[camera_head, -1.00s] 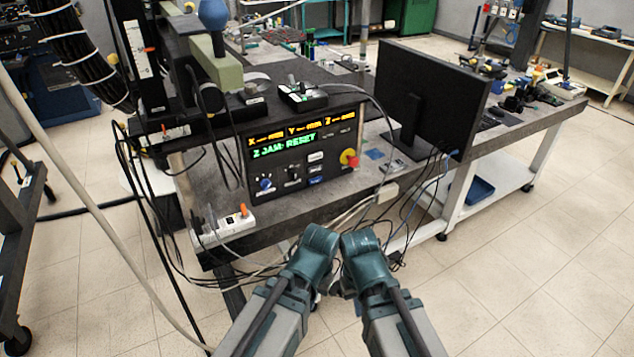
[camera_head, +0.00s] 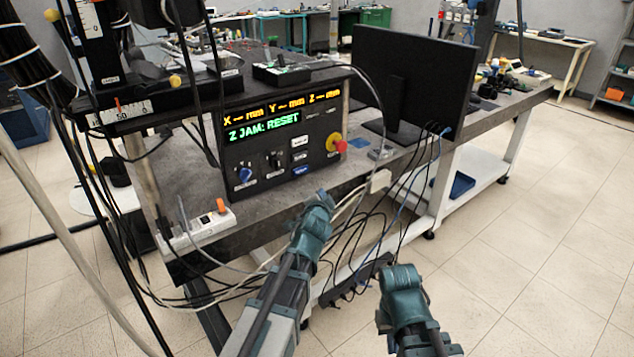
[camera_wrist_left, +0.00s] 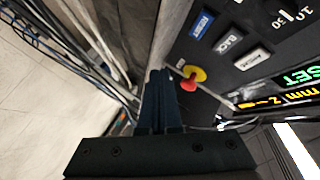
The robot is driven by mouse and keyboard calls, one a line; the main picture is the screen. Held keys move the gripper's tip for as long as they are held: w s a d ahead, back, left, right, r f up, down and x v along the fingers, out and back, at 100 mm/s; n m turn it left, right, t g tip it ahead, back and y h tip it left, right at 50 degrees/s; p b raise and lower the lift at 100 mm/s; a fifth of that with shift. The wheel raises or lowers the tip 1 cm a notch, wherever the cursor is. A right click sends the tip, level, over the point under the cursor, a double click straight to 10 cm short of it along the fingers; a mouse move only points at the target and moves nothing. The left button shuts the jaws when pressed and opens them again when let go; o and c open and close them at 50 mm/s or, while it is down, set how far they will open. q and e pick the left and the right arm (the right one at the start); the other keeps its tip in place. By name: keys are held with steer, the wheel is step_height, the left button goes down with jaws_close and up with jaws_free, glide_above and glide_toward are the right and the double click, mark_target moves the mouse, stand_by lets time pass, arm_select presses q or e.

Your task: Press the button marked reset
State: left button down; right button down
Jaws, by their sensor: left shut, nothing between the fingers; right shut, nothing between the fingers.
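The control panel (camera_head: 250,165) shows "Z JAM: RESET" on its screen. Its blue button (camera_head: 301,169) is lowest in a short column and carries the RESET marking in the left wrist view (camera_wrist_left: 202,24). A black button (camera_head: 300,156) and a white button (camera_head: 300,141) sit above it. My left gripper (camera_head: 322,197) is shut and empty, in front of the panel's lower right part, below the blue button and apart from it in the picture. Its closed fingers (camera_wrist_left: 159,98) show in the left wrist view. My right gripper (camera_head: 400,277) is shut and empty, lower right, away from the panel.
A red and yellow emergency stop (camera_head: 338,144) sits right of the buttons, and a blue knob (camera_head: 245,175) to their left. A white power strip (camera_head: 200,230) lies at the bench's front left. Loose cables (camera_head: 350,230) hang below the bench edge. A monitor (camera_head: 415,80) stands on the right.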

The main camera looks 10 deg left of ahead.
mark_target(306, 188)
arm_select(q)
steer(key=shift+w+d+r+m+t+h, duration=0.2)
steer(key=shift+w+r+m+t+h, duration=0.1)
steer(key=shift+w, duration=0.25)
steer(key=shift+f, duration=0.1)
steer(key=shift+w+a, duration=0.9)
steer(key=shift+a, duration=0.25)
steer(key=shift+w+a, duration=0.95)
steer(key=shift+a, duration=0.2)
steer(key=shift+w+a, duration=0.9)
steer(key=shift+a, duration=0.25)
steer(key=shift+w+a, duration=0.25)
steer(key=shift+a, duration=0.05)
steer(key=shift+w+a, duration=0.25)
steer(key=shift+a, duration=0.1)
steer(key=shift+s+d, duration=0.1)
steer(key=shift+d, duration=0.05)
stand_by(0.4)
steer(key=shift+s+d, duration=0.45)
steer(key=shift+d, duration=0.05)
